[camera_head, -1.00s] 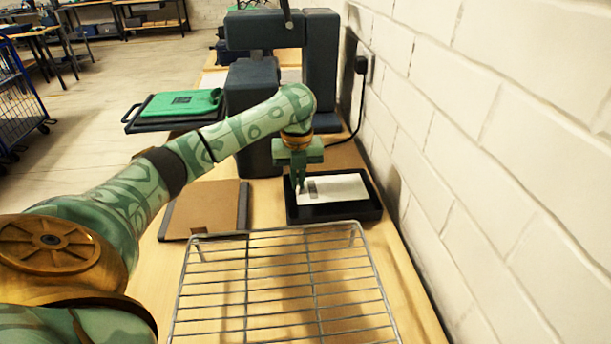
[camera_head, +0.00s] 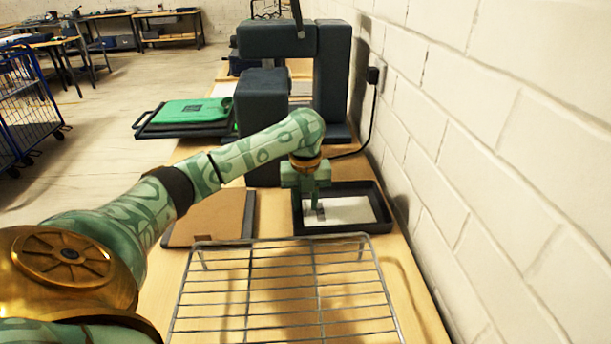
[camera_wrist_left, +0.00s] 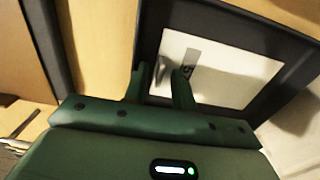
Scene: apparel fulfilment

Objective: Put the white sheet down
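The white sheet (camera_head: 350,210) lies in a shallow black tray (camera_head: 385,222) on the bench by the wall. It also shows in the left wrist view (camera_wrist_left: 235,75), with a dark grey patch near its left side. My left gripper (camera_head: 312,207) points down over the left part of the sheet. In the wrist view its two fingers (camera_wrist_left: 160,85) stand apart with a clear gap, and a greyish shape shows between them. I cannot tell whether the fingertips touch the sheet. My right gripper is not in view.
A wire rack (camera_head: 285,290) stands in front of the tray. A brown board (camera_head: 210,220) lies to the left. Behind stands a dark press-like machine (camera_head: 330,70) with a green item (camera_head: 195,110) on a black platen. The brick wall (camera_head: 500,150) closes the right side.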

